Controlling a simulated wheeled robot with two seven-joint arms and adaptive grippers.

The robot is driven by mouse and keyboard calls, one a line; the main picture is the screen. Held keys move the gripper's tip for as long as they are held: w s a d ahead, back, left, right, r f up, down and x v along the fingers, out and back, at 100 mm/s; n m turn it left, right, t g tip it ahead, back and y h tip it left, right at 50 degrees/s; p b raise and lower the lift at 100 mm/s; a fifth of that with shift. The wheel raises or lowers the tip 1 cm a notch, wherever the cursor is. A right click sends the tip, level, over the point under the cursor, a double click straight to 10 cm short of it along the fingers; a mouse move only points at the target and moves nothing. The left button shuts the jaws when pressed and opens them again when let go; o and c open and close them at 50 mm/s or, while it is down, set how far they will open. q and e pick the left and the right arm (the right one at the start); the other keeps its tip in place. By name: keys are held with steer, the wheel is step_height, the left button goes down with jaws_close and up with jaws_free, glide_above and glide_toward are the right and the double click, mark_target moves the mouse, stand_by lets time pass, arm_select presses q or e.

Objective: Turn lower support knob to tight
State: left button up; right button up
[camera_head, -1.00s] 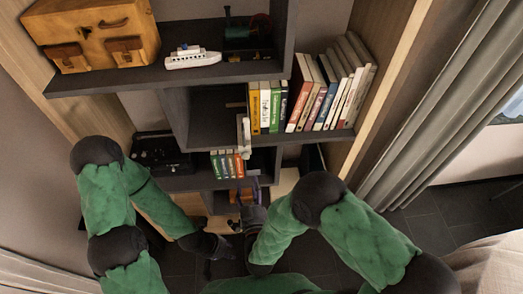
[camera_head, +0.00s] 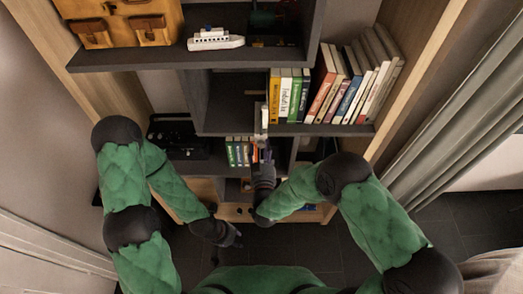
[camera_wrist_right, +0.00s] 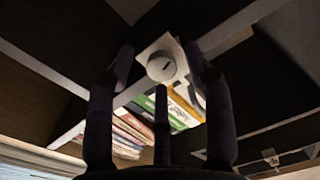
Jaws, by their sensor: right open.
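A round white knob with a dark slot (camera_wrist_right: 161,67) shows in the right wrist view on a pale square plate (camera_wrist_right: 165,45) at the shelf's underside. My right gripper (camera_wrist_right: 159,62) is open, its dark fingers spread around the knob's outline in that view; I see no contact. In the head view my right gripper (camera_head: 262,160) is below a narrow white upright piece (camera_head: 264,116) at the shelf edge, and the knob cannot be made out. My left gripper (camera_head: 228,236) hangs lower and is apart from the shelves; its fingers are too small and dark to read.
The dark shelf unit holds a row of books (camera_head: 350,88), small books (camera_head: 240,152), a white toy ship (camera_head: 215,39) and a wooden case (camera_head: 125,22). A black box (camera_head: 178,140) sits at left. A grey curtain (camera_head: 450,110) hangs at right. Dark floor is clear at lower right.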

jaws_close()
steer(key=shift+s+f+m+b, duration=0.1)
steer(key=shift+f+m+b, duration=0.05)
steer(key=shift+m+b, duration=0.3)
steer(key=m+b, duration=0.9)
steer(key=m, duration=0.2)
steer(key=m+h+b, duration=0.1)
steer(key=m+b, duration=0.9)
steer(key=shift+a+m, duration=0.2)
steer(key=shift+m, duration=0.15)
stand_by(0.6)
jaws_free()
steer(key=shift+t, duration=0.3)
